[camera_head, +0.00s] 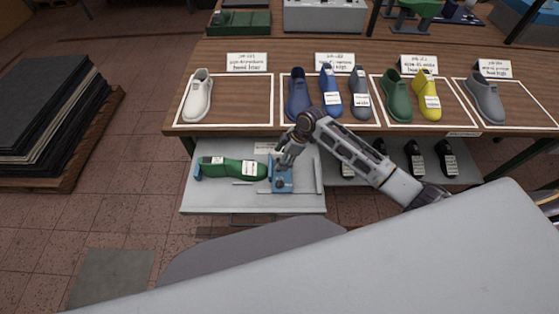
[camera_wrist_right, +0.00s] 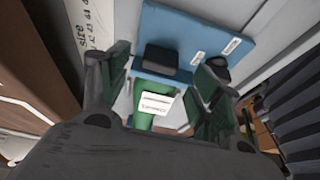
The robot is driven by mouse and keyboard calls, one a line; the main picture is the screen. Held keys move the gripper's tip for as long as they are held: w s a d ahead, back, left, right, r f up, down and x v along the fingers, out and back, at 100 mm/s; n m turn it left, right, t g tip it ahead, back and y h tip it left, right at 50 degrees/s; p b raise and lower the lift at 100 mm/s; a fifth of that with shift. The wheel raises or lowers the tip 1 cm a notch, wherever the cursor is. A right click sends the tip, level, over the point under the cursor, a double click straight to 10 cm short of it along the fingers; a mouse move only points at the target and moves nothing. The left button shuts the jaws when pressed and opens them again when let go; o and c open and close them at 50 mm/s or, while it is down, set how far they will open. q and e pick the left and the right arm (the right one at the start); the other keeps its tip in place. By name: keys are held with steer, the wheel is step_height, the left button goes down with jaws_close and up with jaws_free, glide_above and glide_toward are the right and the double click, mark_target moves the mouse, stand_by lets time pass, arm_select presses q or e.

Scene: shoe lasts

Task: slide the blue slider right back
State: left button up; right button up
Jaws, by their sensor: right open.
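The blue slider (camera_head: 282,181) stands on a pale grey pull-out board (camera_head: 255,200) below the table top, at the right of a green shoe last (camera_head: 222,167). In the wrist view the slider is a blue plate (camera_wrist_right: 200,35) with a black block on it, and part of the green last (camera_wrist_right: 145,118) with a white label shows below. My right gripper (camera_head: 281,160) is at the slider's upper part in the head view. Its fingers are apart in the wrist view (camera_wrist_right: 160,88), with nothing clearly held between them. Contact with the slider cannot be told. My left gripper is not in view.
A small blue stop (camera_head: 197,173) is at the last's left end. A grey bar (camera_head: 318,174) stands right of the slider. Above, the wooden table (camera_head: 283,83) holds several coloured lasts in white outlines. Black shoes (camera_head: 415,158) stand on the lower shelf at right.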

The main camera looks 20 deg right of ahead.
mark_target(280, 174)
steer(key=shift+x, duration=1.6)
